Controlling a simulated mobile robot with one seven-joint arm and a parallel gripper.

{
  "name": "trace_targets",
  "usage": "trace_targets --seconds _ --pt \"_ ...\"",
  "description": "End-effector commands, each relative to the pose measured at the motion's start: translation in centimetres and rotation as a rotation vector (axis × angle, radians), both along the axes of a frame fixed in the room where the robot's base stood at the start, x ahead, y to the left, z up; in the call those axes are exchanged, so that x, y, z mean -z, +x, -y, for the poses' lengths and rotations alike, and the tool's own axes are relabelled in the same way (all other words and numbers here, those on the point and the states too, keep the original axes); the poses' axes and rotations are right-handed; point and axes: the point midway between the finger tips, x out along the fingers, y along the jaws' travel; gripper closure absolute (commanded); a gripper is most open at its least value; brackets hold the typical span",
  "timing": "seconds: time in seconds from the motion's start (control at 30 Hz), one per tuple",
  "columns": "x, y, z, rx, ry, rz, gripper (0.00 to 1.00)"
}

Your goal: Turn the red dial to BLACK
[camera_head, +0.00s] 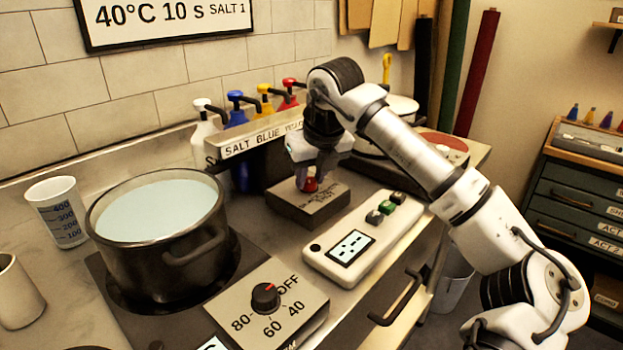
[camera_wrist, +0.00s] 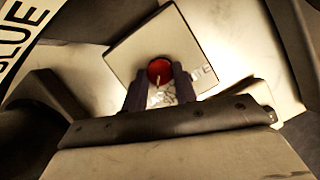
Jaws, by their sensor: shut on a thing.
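The red dial (camera_head: 309,184) sits on top of a grey box (camera_head: 325,207) in the middle of the counter. My gripper (camera_head: 307,178) points down over the box and is shut on the dial. In the wrist view the red dial (camera_wrist: 159,70) shows between the two dark fingertips (camera_wrist: 160,92), with a pale pointer line on it. Lettering on the box top is partly covered by my fingers. Part of a word ending in "ITE" shows in the wrist view. I cannot tell which label the pointer faces.
A rack labelled SALT, BLUE (camera_head: 255,141) with several pump bottles stands behind. A pot of pale liquid (camera_head: 160,210) and a measuring cup (camera_head: 57,211) are at left. A stove dial (camera_head: 265,297) and a button panel (camera_head: 352,246) stand in front. The wall sign (camera_head: 165,18) reads "40°C 10 s SALT 1".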

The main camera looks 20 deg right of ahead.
Motion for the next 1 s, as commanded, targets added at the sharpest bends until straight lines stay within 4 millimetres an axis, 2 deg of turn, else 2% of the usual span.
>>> trace_targets --seconds 0.43,0.47,0.6,0.87,1.0 --pt "0.09 -0.06 -0.02 0.012 0.0 -0.004 0.95" --pt "0.09 -0.06 -0.02 0.012 0.0 -0.004 0.71" --pt "0.07 -0.04 -0.01 0.012 0.0 -0.003 0.52" --pt "0.01 -0.02 -0.02 0.012 0.0 -0.001 0.5" --pt "-0.73 -0.28 0.08 0.013 -0.002 0.0 0.5"
